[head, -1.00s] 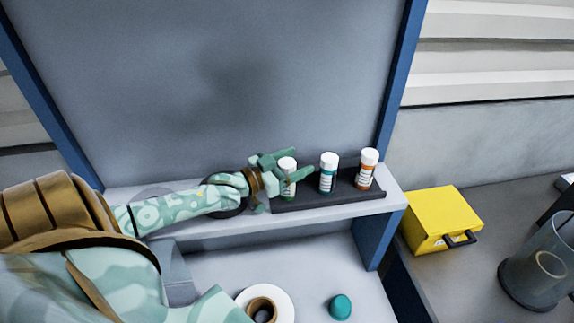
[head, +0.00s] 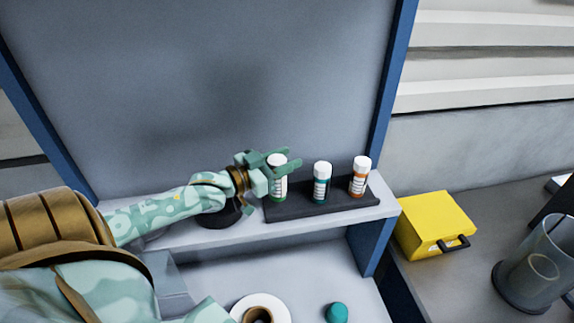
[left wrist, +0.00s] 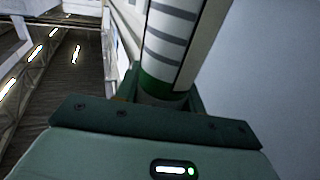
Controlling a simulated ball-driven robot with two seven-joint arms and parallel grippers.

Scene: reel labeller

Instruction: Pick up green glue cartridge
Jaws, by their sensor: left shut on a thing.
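The green glue cartridge (head: 279,185) has a white cap, a white label and a green band near its base. It stands upright at the left end of the dark tray on the shelf. My left gripper (head: 282,164) is shut on it near the cap. In the left wrist view the cartridge (left wrist: 172,45) is large and close, between the fingers. In the head view I cannot tell whether its base is clear of the tray. My right gripper is not in view.
The dark tray (head: 300,211) also holds a teal cartridge (head: 321,184) and an orange cartridge (head: 360,177). A yellow box (head: 433,225) and a clear cylinder (head: 535,255) stand to the right. Below the shelf are a white reel (head: 285,307) and a teal ball (head: 337,313).

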